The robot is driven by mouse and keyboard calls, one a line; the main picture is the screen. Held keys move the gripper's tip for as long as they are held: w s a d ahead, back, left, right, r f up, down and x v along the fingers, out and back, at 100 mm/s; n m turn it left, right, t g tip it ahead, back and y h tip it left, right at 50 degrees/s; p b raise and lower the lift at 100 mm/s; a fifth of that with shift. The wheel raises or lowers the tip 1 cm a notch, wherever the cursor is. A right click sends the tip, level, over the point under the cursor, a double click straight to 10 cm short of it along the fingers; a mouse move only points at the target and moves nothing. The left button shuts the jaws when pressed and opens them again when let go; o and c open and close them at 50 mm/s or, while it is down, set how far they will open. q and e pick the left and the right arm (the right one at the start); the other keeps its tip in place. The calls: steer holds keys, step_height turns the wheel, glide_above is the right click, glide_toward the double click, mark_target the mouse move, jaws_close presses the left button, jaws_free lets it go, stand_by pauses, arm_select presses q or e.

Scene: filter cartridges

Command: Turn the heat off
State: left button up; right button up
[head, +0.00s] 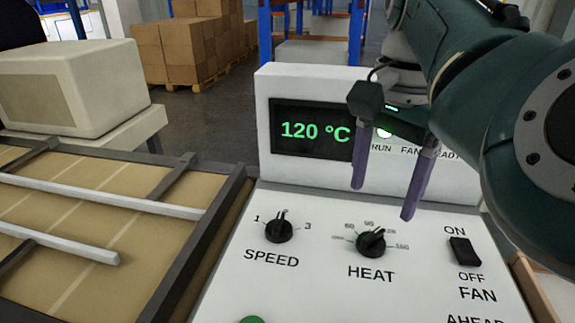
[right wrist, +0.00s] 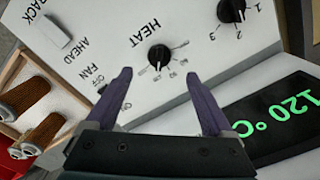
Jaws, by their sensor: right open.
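The black HEAT knob (head: 371,243) is on the sloping white control panel (head: 325,222), with numbered marks around it. Its pointer is turned to the upper part of the scale; the exact mark is hard to read. The display (head: 312,130) reads 120 °C in green. My right gripper (head: 382,201) is open and empty, its purple fingers above and behind the HEAT knob, apart from it. In the right wrist view the knob (right wrist: 160,56) lies just beyond and between the open fingertips (right wrist: 158,76). My left gripper is not in view.
The SPEED knob (head: 278,230) is left of HEAT. A black FAN switch (head: 464,251) is to its right. A framed conveyor-like bed (head: 190,235) lies at the left. A wooden box with brown cartridges (right wrist: 38,131) stands beside the panel.

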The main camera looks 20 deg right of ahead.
mark_target(372, 235)
step_height(372, 235, down, 9)
steer(key=shift+r+b, duration=0.2)
steer(key=shift+b, duration=0.45)
steer(key=shift+r, duration=0.1)
steer(key=c, duration=1.3)
